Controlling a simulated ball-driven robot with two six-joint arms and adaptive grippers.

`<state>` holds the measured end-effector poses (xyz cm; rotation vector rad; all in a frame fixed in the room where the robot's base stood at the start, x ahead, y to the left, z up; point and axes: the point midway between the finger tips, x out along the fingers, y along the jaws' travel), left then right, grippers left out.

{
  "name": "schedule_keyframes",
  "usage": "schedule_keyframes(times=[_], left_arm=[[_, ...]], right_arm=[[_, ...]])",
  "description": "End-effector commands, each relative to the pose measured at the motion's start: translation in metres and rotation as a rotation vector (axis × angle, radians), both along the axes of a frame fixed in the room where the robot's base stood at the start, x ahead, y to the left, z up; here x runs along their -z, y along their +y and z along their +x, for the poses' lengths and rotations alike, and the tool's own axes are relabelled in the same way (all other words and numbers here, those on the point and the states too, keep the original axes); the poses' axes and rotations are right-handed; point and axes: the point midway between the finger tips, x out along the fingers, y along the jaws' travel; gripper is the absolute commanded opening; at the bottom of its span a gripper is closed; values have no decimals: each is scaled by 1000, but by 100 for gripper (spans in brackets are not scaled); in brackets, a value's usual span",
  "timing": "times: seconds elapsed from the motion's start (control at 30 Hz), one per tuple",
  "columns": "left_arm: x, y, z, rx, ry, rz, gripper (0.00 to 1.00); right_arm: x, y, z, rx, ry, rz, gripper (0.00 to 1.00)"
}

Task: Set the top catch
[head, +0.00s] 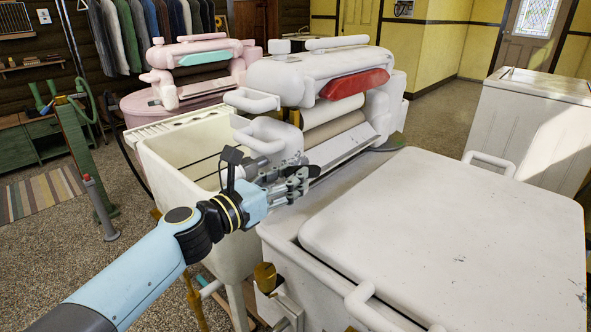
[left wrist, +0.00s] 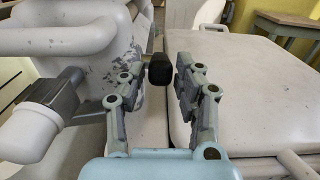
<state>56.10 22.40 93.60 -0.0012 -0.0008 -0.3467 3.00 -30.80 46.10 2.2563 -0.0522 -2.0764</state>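The white wringer (head: 315,75) stands over the washer, with a red bar (head: 355,84) across its upper front and two pale rollers below. White loop handles (head: 252,100) stick out on its left side. I cannot tell for sure which part is the top catch. My left gripper (head: 300,178) is at the wringer's lower left, in front of its frame. In the left wrist view its two fingers are spread apart, with a black knob (left wrist: 160,67) showing between or just beyond the fingertips; contact cannot be told. My right gripper is out of view.
A cream tub (head: 180,150) is left of the wringer. A closed white lid (head: 450,225) with handles fills the right front. A pink wringer washer (head: 190,75) stands behind, and a white cabinet (head: 530,125) at the right. In the left wrist view a grey-collared handle (left wrist: 50,95) is close at left.

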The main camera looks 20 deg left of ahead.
Motion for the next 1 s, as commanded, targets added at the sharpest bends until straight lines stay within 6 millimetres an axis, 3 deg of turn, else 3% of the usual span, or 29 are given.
schedule_keyframes(times=[0.2, 0.47, 0.73, 1.0], left_arm=[[0, -6, 18, 0, 1, 1, 33], [1, -7, 18, 0, 1, 1, 33], [1, -7, 18, 0, 1, 1, 0], [1, -6, 18, 0, 1, 1, 0]], right_arm=[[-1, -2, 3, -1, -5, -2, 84], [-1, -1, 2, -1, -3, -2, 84], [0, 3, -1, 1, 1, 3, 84], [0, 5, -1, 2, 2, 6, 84]])
